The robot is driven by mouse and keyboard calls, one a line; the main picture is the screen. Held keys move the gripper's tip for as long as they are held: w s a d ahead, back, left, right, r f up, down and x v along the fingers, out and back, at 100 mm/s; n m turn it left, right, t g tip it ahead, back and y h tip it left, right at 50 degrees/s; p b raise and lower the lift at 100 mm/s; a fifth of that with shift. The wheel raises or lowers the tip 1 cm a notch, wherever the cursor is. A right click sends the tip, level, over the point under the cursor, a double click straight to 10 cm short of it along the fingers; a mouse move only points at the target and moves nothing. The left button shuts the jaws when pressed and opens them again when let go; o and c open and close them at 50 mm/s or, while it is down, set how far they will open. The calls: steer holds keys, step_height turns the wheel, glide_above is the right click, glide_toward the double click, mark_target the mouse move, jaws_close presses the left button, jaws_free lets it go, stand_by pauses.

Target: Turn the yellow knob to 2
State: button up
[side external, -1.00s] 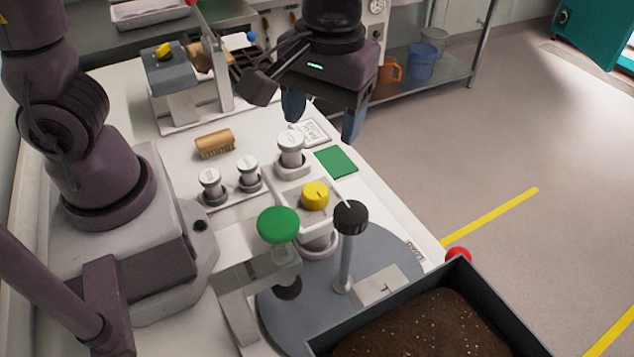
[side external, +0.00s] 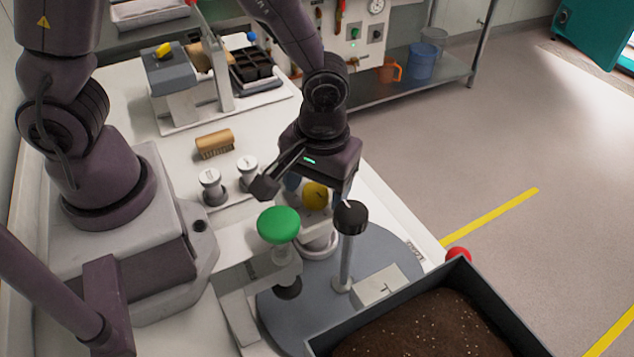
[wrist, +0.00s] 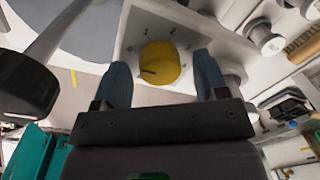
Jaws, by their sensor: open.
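In the wrist view the yellow knob (wrist: 159,63) shows whole, with a dark pointer line toward the lower left, near the 0 mark. Printed numbers 1, 2 and 3 run around its far side on the dial plate (wrist: 140,29). My gripper (wrist: 163,80) is open, with one blue fingertip on each side of the knob. I cannot tell whether the fingertips touch it.
A green mushroom-shaped knob (side external: 278,225) and a black knob on a post (side external: 350,218) stand close by. White knobs (side external: 211,186) stand to the left. A soil tray (side external: 430,320) is in front, and a wooden brush (side external: 214,143) lies behind.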

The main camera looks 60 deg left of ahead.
steer(key=c, duration=0.9)
steer(key=shift+c, duration=0.2)
steer(key=m, duration=0.4)
steer(key=shift+m, duration=0.3)
steer(key=m, duration=0.4)
steer(key=shift+m+t, duration=0.3)
steer(key=m, duration=0.4)
steer(key=shift+d+r, duration=0.1)
steer(key=shift+m, duration=2.3)
